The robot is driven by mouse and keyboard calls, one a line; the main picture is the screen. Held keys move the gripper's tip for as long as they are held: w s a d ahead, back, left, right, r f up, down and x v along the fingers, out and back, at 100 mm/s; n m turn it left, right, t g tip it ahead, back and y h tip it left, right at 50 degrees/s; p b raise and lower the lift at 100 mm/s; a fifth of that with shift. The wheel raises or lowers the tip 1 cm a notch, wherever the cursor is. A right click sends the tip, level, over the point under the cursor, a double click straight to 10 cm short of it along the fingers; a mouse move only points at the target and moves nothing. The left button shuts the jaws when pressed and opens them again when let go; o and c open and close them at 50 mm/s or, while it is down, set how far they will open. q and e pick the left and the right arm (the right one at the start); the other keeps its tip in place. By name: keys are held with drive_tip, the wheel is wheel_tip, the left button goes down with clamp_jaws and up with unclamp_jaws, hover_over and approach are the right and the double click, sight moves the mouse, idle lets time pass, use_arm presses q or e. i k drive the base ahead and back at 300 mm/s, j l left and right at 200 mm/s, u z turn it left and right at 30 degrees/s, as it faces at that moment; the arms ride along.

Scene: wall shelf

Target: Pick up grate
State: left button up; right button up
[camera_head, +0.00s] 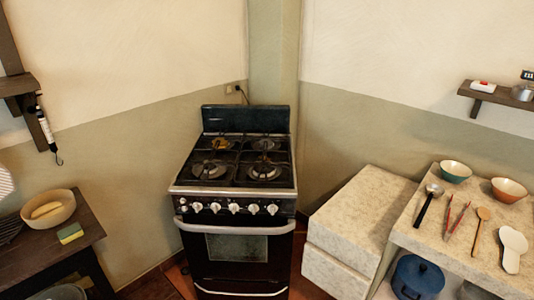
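The black stove (240,215) stands in the corner in the middle of the head view. Dark grates lie over its burners: a left grate (214,158) and a right grate (264,158) seem to show, though the line between them is hard to make out. An orange-brown patch (221,144) shows at the back left burner. Neither of my grippers is in view, so nothing is seen touching the grates.
A pale stone block (362,215) and a counter with utensils (425,240) stand on the right. A dark wooden table (85,240) with a bowl (48,208) and a sponge (70,233) is on the left. Wall shelves (495,97) (18,84) jut out on both sides.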

sight(255, 164)
drive_tip(key=i+j+z, duration=0.2)
drive_tip(key=z, duration=0.25)
drive_tip(key=i+j+z, duration=0.2)
drive_tip(key=j+z, duration=0.25)
drive_tip(key=i+j+z, duration=0.15)
drive_tip(key=z, duration=0.3)
